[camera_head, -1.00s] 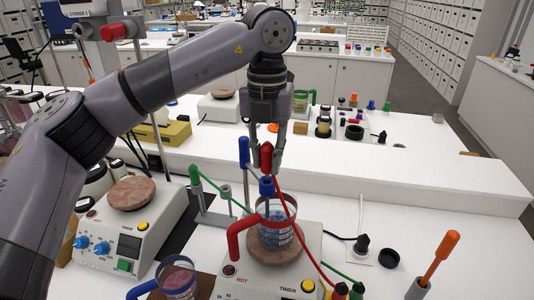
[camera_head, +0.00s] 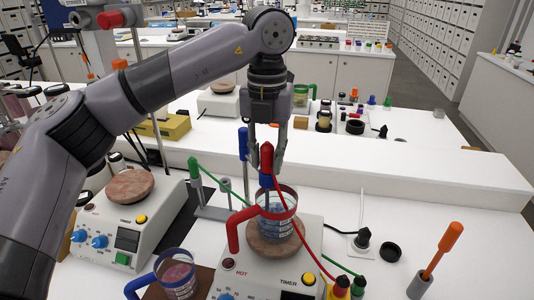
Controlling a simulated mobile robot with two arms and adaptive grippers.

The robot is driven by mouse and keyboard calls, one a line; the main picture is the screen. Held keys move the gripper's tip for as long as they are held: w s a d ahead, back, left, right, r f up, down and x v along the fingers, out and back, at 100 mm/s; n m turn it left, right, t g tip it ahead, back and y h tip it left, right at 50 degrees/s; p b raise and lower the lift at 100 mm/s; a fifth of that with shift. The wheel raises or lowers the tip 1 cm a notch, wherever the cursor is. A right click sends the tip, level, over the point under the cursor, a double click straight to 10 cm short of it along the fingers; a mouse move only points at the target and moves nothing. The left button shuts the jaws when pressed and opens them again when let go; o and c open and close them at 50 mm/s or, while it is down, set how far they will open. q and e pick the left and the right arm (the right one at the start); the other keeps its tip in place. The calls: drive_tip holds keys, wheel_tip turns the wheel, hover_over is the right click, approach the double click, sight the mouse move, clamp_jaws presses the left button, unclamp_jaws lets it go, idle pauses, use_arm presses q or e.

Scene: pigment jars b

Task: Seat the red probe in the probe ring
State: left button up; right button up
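The red probe (camera_head: 267,157) is upright between the fingertips of my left gripper (camera_head: 267,163), which is shut on it. A red cable runs from it down to the right. The probe is above a beaker (camera_head: 276,214) with a red handle, which stands on a hot plate. A blue piece (camera_head: 266,181), apparently the probe ring, shows directly below the red probe, over the beaker. I cannot tell whether the probe's tip is inside it. A stand post with a blue top (camera_head: 243,145) rises behind, left of the gripper. My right gripper is not in view.
A green probe (camera_head: 194,170) with a green cable is left of the stand. A second hot plate (camera_head: 104,238) is at left. A blue-handled beaker (camera_head: 176,276) stands in front. An orange-handled tool (camera_head: 441,250) stands upright at right. A raised white shelf runs behind.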

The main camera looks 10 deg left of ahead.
use_arm(q)
drive_tip(key=o, duration=0.4)
drive_tip(key=shift+c, duration=0.2)
drive_tip(key=shift+r, duration=0.2)
wheel_tip(320, 180, up, 12)
drive_tip(key=shift+f, duration=0.2)
